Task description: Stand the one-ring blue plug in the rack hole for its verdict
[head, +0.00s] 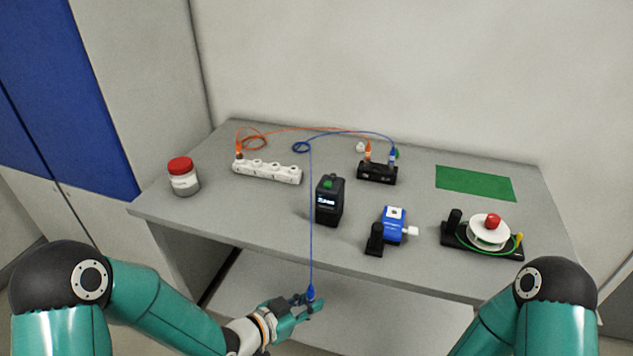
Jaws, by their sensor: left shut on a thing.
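My left gripper (302,305) is shut on a blue plug (311,292), in front of the table's front edge and apart from the table. Its rings are too small to make out. A thin blue cable (311,220) runs up from it to a loose coil, then to another blue plug (393,154) standing in a black block (376,177). A white rack (267,174) with several holes sits at the back left; an orange plug (238,154) stands in its left end and the other holes look empty. My right gripper is out of view; only part of that arm shows.
A black box with a lit display (329,201) stands mid-table beside the cable. A blue device (393,224), a spool stand with red knob (488,232) and a green mat (475,183) are to the right. A red-lidded jar (183,177) is left. The front left tabletop is clear.

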